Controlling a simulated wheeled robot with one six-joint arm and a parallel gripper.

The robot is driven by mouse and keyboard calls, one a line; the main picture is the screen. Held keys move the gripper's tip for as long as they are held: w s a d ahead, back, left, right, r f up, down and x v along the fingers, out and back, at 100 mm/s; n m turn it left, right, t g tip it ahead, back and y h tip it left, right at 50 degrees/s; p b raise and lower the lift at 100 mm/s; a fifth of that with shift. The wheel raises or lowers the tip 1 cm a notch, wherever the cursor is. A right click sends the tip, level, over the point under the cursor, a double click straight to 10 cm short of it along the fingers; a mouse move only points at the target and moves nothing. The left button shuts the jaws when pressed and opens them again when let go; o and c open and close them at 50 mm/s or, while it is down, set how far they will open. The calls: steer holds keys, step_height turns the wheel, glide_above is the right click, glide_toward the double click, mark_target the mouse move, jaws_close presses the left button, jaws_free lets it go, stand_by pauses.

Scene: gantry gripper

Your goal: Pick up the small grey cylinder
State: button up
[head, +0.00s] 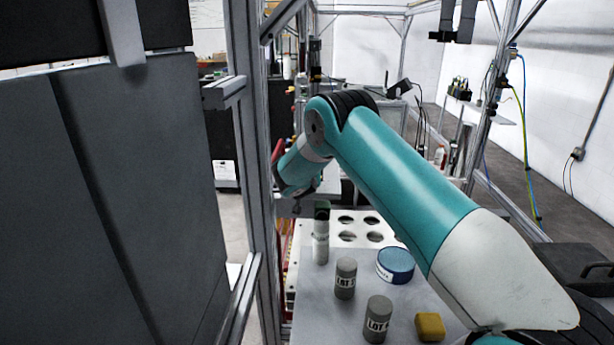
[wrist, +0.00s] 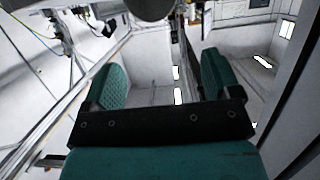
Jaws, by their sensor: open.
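Two grey cylinders with "LOT" labels stand upright on the grey table in the head view. The farther one (head: 345,279) looks a little smaller; the nearer one (head: 378,319) stands to its right. I cannot tell whether their real sizes differ. My gripper (wrist: 160,82) shows in the wrist view with its two teal fingers wide apart and nothing between them. The wrist view shows walls and bright lamps, and no cylinder. In the head view my teal arm reaches over the table's far part, and the fingers cannot be made out.
A blue round tin (head: 395,266) and a yellow block (head: 430,326) stand right of the cylinders. A white cylinder with a dark green top (head: 321,240) stands behind them, by a white plate with holes (head: 347,237). A metal frame post (head: 255,165) rises at the left.

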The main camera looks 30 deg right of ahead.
steer(key=f, duration=0.1)
steer(key=w+f, duration=0.1)
steer(key=d+f+p, duration=0.1)
steer(key=shift+w+f, duration=0.15)
steer(key=shift+w, duration=0.05)
steer(key=shift+p+x, duration=0.75)
steer(key=shift+x, duration=2.1)
steer(key=shift+c, duration=0.2)
steer(key=c, duration=1.1)
steer(key=shift+w, duration=0.1)
steer(key=shift+c, duration=0.8)
